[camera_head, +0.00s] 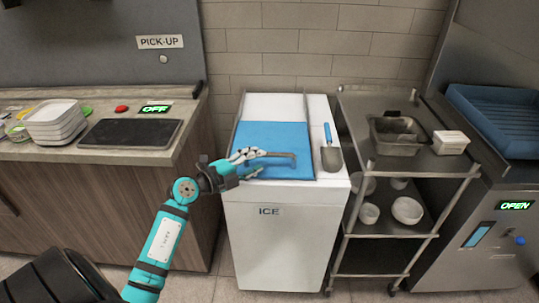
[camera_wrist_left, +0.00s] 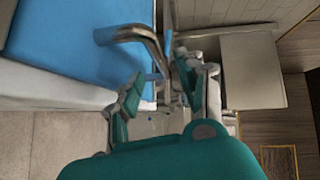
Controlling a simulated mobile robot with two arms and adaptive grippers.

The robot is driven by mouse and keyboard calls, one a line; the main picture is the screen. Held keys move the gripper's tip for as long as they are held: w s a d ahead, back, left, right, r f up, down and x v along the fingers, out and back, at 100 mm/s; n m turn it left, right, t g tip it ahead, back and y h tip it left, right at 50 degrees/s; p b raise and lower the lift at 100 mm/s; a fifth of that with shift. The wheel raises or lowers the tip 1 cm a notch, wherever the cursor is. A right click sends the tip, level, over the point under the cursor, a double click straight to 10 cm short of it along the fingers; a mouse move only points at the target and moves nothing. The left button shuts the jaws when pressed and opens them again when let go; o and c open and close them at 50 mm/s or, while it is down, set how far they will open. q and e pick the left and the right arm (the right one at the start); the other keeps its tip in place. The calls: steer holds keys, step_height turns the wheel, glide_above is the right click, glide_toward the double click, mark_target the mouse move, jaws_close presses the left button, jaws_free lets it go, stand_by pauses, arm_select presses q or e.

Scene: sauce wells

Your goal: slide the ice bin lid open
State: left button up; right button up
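The white ice bin (camera_head: 277,245) stands in the middle of the head view with "ICE" on its front. Its flat blue lid (camera_head: 247,134) lies over the front part of the top; a white panel shows behind it. A grey bar handle (camera_head: 282,160) sits on the lid near the front. My left gripper (camera_head: 256,162) is at the handle's left end, fingers apart. In the left wrist view, the gripper (camera_wrist_left: 164,88) shows a gap between its fingers, and the bent handle (camera_wrist_left: 145,42) reaches toward that gap. Contact is unclear. My right gripper is out of view.
A metal scoop (camera_head: 331,157) with a blue grip lies on the bin's right rim. A steel cart (camera_head: 352,118) with a pan and bowls stands close on the right. On the left is a counter with stacked white containers (camera_head: 54,122) and a dark tray (camera_head: 130,133).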

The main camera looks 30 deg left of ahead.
mark_target(270, 156)
arm_select(q)
steer(key=x, duration=0.5)
steer(key=shift+w+d, duration=0.15)
steer(key=shift+w, duration=0.2)
steer(key=shift+f, duration=0.1)
jaws_close()
